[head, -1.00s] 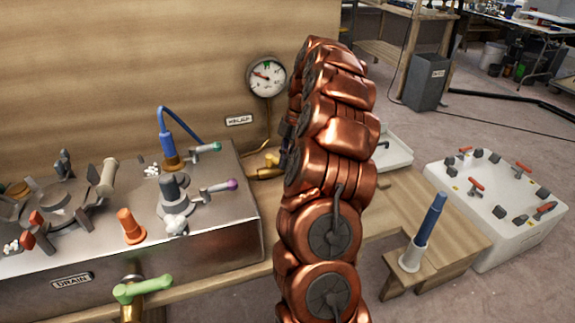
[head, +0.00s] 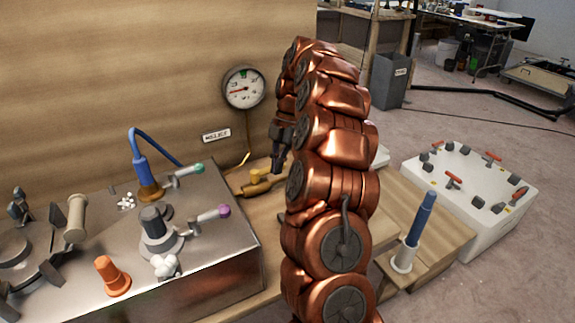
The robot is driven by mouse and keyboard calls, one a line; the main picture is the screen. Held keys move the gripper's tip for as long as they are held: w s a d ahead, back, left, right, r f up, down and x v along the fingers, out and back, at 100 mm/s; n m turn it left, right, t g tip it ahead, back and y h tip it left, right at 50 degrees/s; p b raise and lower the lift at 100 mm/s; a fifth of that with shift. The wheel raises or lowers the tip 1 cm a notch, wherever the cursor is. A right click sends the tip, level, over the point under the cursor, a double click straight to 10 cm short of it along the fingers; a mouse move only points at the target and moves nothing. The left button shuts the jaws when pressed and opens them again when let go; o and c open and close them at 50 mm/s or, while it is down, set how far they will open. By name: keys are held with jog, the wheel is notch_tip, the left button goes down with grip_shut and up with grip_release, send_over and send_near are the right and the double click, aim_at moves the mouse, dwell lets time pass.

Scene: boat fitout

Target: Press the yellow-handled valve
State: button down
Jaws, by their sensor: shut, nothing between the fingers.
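The yellow-handled valve (head: 258,175) is a small brass fitting with a yellow top. It sits on the wooden bench behind the metal box's right end, below the gauge. I cannot tell whether the fingertips touch the valve.
A metal box (head: 215,262) with levers, an orange knob (head: 112,275) and a blue hose (head: 142,150) stands at left. A round gauge (head: 244,87) is on the wooden wall. A blue-handled tool (head: 421,220) stands upright at right, near a white basin (head: 478,220).

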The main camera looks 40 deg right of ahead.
jog(key=shift+w+d+r, duration=0.1)
jog(key=shift+w+d, duration=0.1)
jog(key=shift+w, duration=0.2)
dwell(0.3)
jog(key=shift+s, duration=0.1)
jog(key=shift+s+a+b, duration=0.15)
jog(key=shift+s+b, duration=0.15)
jog(key=shift+s, duration=0.2)
notch_tip(320, 180, up, 10)
jog(key=p, duration=0.4)
jog(key=shift+w+p, duration=0.15)
jog(key=shift+p, duration=0.15)
